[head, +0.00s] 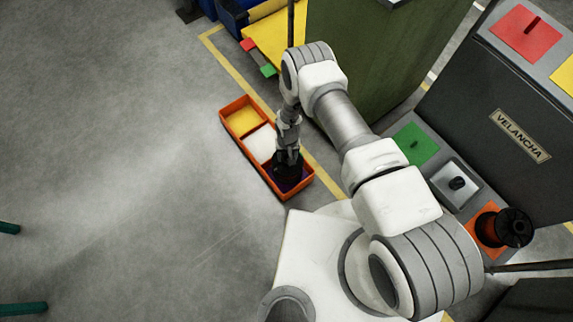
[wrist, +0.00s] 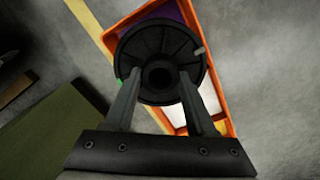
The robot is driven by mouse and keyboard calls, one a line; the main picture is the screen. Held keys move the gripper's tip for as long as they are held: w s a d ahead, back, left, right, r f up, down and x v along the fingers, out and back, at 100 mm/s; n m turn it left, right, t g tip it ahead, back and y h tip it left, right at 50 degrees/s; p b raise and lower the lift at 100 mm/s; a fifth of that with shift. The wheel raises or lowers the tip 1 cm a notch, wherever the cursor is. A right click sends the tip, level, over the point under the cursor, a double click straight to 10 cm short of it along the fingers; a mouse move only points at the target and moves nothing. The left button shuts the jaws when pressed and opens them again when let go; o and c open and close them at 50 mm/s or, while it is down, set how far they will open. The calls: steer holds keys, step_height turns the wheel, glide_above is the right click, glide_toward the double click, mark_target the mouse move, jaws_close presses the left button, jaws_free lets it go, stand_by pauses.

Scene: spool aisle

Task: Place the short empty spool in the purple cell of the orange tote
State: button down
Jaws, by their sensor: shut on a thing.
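The orange tote (head: 240,149) lies on the floor with a yellow cell, a white cell and a purple cell. The purple cell (head: 297,183) is the one nearest my base in the head view; it also shows at the top of the wrist view (wrist: 165,14). My gripper (head: 287,156) is over that end of the tote, pointing down. In the wrist view it is shut on the black empty spool (wrist: 160,45), which shows in the head view (head: 284,169) partly hidden by my gripper. I cannot tell how high the spool is above the cell's floor.
A dark cabinet with "VELANCHA" on it (head: 519,136) stands at right. A green cabinet (head: 375,50) stands behind my arm. The left floor is mostly clear.

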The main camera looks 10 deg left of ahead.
steer(key=shift+w+f+b, duration=0.15)
steer(key=shift+f+b, duration=0.85)
steer(key=shift+f, duration=1.75)
steer(key=shift+c, duration=1.1)
jaws_free()
step_height(320, 180, up, 12)
steer(key=p, duration=0.5)
steer(key=shift+r, duration=0.2)
